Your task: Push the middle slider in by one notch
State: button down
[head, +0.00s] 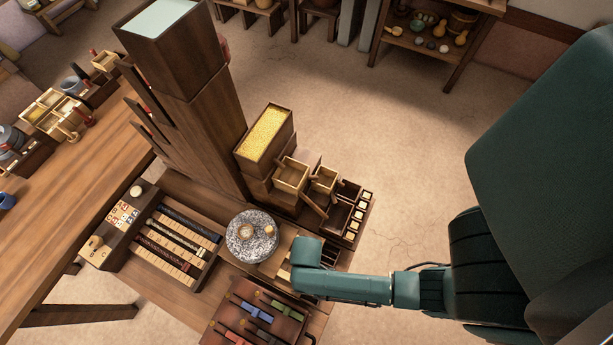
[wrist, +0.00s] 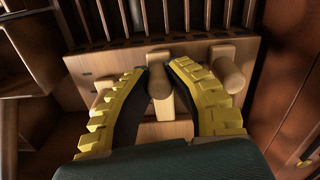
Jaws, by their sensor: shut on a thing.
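In the wrist view a pale wooden panel (wrist: 85,68) carries three wooden sliders with rounded knobs. The middle slider (wrist: 159,84) stands between my yellow-padded fingers. My gripper (wrist: 158,72) is shut on its knob, with a finger on each side. The right slider (wrist: 228,76) is just outside the right finger. The left slider (wrist: 101,97) is partly hidden behind the left finger. In the head view my wrist covers the fingers and most of the panel.
Dark upright bars (wrist: 165,18) stand behind the panel. In the head view a round speckled millstone (head: 240,245) is left of my wrist. A tray with coloured sliders (head: 257,312) lies in front, and small wooden boxes (head: 291,174) stand behind. Open floor lies to the right.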

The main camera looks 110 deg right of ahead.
jog(key=shift+w+d+p, duration=0.3)
jog(key=shift+w+d, duration=0.6)
jog(key=shift+d, duration=0.15)
jog(key=shift+s+a, duration=0.15)
jog(key=shift+a, duration=0.05)
jog(key=c, duration=0.9)
grip_release()
notch_tip(320, 180, up, 12)
